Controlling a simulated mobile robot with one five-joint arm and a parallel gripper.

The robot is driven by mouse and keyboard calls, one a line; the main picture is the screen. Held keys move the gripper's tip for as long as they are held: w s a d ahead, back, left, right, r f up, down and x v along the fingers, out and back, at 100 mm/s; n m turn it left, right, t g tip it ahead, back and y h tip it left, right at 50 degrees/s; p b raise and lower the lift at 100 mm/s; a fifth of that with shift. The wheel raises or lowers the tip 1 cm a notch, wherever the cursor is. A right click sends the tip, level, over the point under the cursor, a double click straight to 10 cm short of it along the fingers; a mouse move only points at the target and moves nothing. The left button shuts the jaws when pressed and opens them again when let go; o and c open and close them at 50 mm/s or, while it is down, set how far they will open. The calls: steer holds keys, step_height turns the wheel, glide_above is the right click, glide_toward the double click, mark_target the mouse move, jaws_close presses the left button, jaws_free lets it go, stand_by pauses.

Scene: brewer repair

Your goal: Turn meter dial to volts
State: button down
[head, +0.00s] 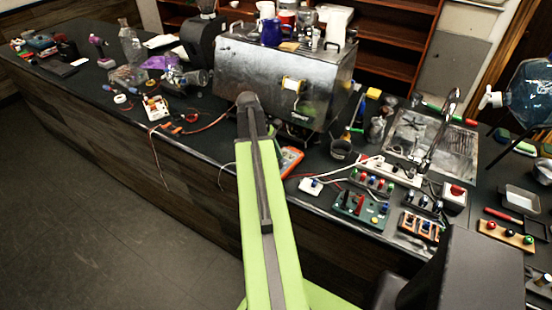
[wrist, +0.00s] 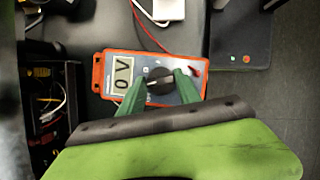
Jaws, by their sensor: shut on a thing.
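The meter (wrist: 103,72) is an orange-framed multimeter with a grey face, lying flat on the dark counter in the wrist view. Its display (wrist: 123,72) reads "0 V". The black round dial (wrist: 158,76) is at the middle of the face. My gripper (wrist: 160,88) has its two green fingers on either side of the dial and is shut on it. The fingers hide part of the dial's rim and the lower face. In the head view the meter (head: 292,161) shows only partly beside my green arm, and my fingers are hidden.
A metal brewer (head: 270,80) stands behind the meter. A dark cup (head: 341,152) and a small white box (head: 311,186) are to the right of it, with wires and terminal boards (head: 361,207) further right. A red lead (wrist: 148,30) runs past the meter.

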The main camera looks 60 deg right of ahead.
steer(key=shift+m, duration=0.4)
steer(key=c, duration=0.8)
jaws_free()
steer(key=shift+c, duration=0.2)
steer(key=p+v, duration=1.6)
steer(key=v, duration=0.1)
steer(key=shift+w+d, duration=0.15)
steer(key=shift+w, duration=0.15)
steer(key=shift+r, duration=0.15)
